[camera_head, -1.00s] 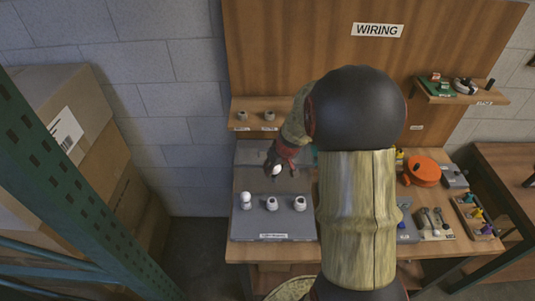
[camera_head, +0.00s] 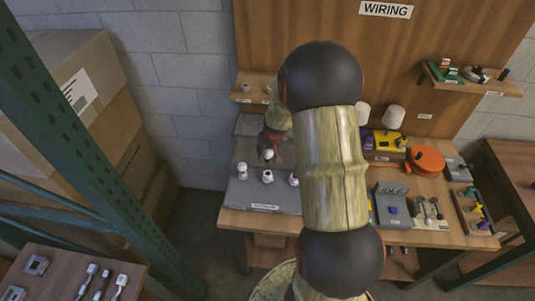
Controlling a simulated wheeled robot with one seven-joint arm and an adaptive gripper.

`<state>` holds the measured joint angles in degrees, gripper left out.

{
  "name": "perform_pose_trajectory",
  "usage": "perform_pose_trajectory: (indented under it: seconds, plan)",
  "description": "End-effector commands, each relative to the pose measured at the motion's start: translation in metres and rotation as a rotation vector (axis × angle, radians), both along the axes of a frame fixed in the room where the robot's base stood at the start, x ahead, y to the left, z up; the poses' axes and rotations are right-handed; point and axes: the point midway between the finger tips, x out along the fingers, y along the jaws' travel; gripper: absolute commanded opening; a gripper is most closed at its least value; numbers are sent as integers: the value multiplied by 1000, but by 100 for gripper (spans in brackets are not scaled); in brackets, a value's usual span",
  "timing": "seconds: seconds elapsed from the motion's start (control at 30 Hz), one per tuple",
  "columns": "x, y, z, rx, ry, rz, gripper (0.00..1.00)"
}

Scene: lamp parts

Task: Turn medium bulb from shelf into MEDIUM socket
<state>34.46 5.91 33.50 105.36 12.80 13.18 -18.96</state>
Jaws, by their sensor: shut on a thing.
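My gripper (camera_head: 270,149) is shut on a white bulb (camera_head: 268,155), which hangs just above the middle socket. A grey board (camera_head: 262,197) on the bench carries a row of white sockets. The left socket (camera_head: 242,175) has a round white bulb on top. The middle socket (camera_head: 267,177) shows a dark open top. The right socket (camera_head: 293,180) is partly hidden by my arm. The small shelf (camera_head: 257,82) on the back panel holds a white holder (camera_head: 245,88). The size labels are too small to read.
My arm covers the middle of the bench. To its right are an orange round part (camera_head: 425,160), a grey stand (camera_head: 389,204) and two white lampshades. Cardboard boxes and a green rack post (camera_head: 80,130) stand at left. A table with metal parts is at the lower left.

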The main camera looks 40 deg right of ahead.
Motion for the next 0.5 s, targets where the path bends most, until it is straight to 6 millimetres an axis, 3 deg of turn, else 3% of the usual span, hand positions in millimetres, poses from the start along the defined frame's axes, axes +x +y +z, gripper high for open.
perform_pose_trajectory:
  seconds: [0.5]
  plan:
    - [0,0,-41,0,1,1,15]
